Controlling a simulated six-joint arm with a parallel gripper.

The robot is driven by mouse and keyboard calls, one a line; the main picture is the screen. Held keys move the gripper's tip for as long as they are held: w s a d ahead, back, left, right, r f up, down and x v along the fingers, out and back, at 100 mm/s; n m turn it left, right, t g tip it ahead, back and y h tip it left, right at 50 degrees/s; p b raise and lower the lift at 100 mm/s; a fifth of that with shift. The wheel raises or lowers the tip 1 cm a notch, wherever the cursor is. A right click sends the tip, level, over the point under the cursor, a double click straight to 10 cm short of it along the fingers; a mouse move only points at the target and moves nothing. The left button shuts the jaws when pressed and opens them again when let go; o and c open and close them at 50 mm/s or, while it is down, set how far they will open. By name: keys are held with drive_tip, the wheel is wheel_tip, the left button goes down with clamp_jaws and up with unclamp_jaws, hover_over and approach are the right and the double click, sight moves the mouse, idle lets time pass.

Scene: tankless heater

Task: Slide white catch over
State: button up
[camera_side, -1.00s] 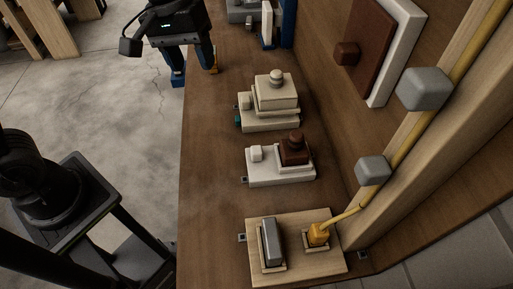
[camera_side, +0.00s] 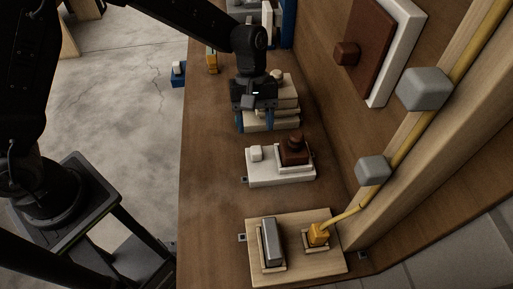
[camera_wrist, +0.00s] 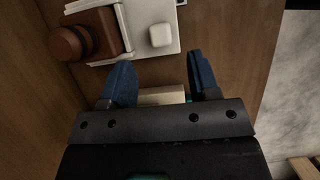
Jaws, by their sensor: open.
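The white catch (camera_side: 256,153) is a small white block on the left part of a white base plate (camera_side: 262,180). A dark brown knobbed block (camera_side: 293,152) sits on the right part of that plate. In the wrist view the catch (camera_wrist: 161,35) lies just beyond my fingertips, with the brown knob (camera_wrist: 70,42) to its left. My gripper (camera_side: 255,122) is above the cream stepped fixture behind the white plate, apart from the catch. Its blue fingers (camera_wrist: 160,68) are spread with nothing gripped between them. My gripper hides part of the cream fixture.
The cream stepped fixture (camera_side: 286,104) is partly behind my gripper. Nearer, a wooden plate (camera_side: 290,257) carries a grey rocker and a yellow lever. A brown panel (camera_side: 368,45) and grey blocks on a yellow pipe stand along the right wall.

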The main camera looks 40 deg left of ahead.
sight(256, 148)
drive_tip(key=x, duration=0.7)
drive_tip(key=shift+f, duration=0.15)
drive_tip(key=shift+c, duration=0.3)
clamp_jaws()
